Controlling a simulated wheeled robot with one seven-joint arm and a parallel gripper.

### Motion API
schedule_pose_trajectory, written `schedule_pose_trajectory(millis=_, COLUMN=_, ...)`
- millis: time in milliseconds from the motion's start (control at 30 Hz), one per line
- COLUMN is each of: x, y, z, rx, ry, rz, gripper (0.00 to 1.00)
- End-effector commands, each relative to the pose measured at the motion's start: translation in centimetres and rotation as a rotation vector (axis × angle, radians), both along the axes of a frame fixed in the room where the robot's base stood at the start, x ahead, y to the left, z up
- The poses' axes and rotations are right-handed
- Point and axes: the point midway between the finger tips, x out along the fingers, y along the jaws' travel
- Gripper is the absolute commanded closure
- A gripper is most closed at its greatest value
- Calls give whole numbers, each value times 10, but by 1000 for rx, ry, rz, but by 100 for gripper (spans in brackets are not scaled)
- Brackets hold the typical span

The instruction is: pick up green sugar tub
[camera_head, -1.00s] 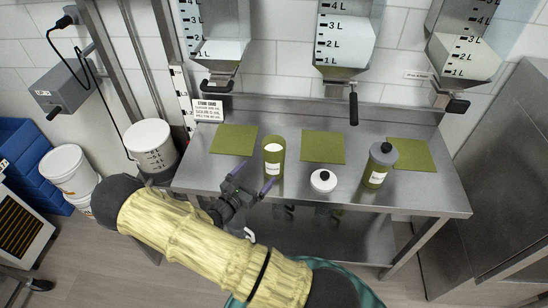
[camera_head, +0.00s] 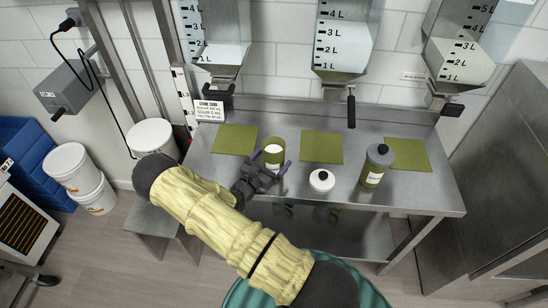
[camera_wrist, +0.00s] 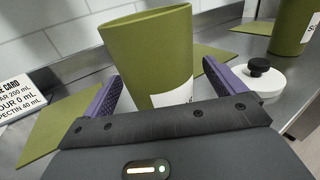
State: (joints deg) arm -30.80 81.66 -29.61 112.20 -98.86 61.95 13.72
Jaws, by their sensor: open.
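A green tub (camera_head: 273,147) without a lid stands upright on the steel table, with a white label on its front. It also shows large in the wrist view (camera_wrist: 150,55). My gripper (camera_head: 270,163) is open, with its purple fingers on either side of this tub's lower part. In the wrist view my gripper (camera_wrist: 160,90) has one finger to the left and one to the right of the tub; I cannot tell whether they touch it. The label words are too small to read.
A white lid with a black knob (camera_head: 321,180) lies right of the open tub. Green mats (camera_head: 322,147) lie along the table (camera_head: 420,190). Dispensers (camera_head: 343,40) with handles hang above the back edge. A card (camera_head: 209,110) stands at the back left.

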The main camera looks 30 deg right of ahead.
Motion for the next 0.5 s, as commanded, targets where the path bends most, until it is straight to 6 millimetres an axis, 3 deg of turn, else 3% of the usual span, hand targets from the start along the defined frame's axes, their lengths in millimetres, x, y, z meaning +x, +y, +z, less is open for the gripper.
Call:
schedule_pose_trajectory(millis=133, x=7, y=-13, z=1, rx=0, ry=-1, rz=0, gripper=5)
schedule_pose_trajectory(millis=500, x=7, y=-13, z=0, rx=0, ry=-1, rz=1, gripper=5)
